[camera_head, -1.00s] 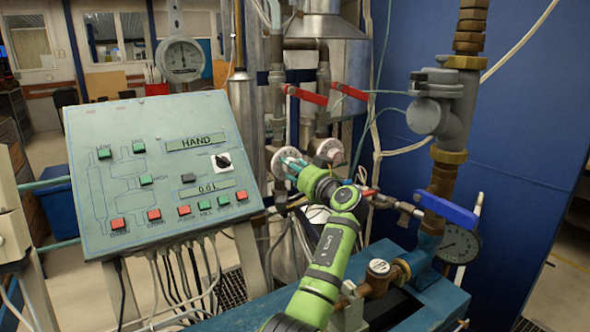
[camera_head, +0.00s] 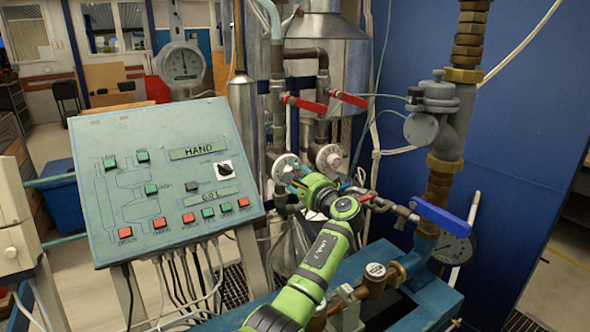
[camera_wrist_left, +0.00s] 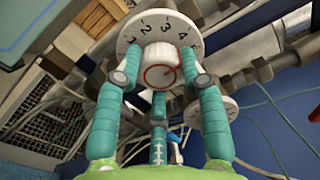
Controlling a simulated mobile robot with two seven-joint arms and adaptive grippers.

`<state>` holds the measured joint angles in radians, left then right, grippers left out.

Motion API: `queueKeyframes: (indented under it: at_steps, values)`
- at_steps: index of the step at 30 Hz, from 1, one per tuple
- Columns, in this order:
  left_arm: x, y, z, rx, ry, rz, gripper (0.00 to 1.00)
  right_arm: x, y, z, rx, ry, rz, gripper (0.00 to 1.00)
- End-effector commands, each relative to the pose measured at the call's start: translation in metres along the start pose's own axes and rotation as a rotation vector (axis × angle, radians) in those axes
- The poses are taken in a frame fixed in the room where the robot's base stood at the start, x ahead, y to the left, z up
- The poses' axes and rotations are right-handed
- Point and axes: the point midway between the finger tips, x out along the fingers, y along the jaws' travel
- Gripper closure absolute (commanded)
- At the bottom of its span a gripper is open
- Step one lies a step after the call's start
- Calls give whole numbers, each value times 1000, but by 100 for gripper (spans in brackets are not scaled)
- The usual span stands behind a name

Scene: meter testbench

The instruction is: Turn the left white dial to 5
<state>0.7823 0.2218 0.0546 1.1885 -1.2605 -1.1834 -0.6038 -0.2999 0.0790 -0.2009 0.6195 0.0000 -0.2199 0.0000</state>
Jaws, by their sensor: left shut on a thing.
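The left white dial (camera_head: 285,167) is a round disc on the pipework right of the control panel. My left gripper (camera_head: 299,178) is at the dial's front. In the left wrist view its teal fingers (camera_wrist_left: 160,82) reach up to the dial from both sides, shut on it, with another finger below. My right gripper is not in view.
A second white dial (camera_head: 329,158) stands close on the right. Two red-handled valves (camera_head: 304,103) are above. The grey-green control panel (camera_head: 168,180) is left. A blue-handled valve (camera_head: 444,216) and pressure gauge (camera_head: 454,248) are right. Cables hang nearby.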

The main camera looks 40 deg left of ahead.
Motion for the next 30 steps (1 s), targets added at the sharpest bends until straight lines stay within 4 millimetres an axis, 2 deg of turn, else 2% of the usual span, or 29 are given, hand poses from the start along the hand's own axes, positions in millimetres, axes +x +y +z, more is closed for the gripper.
queueKeyframes:
  at_steps: [3, 12, 30]
  values:
    - [1, -6, 2, 91, -2, -5, 92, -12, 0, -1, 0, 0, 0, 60]
    - [1, -5, 1, 247, -2, -5, 92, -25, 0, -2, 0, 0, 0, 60]
    - [1, -3, 1, 305, -3, -6, 92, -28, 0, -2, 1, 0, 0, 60]
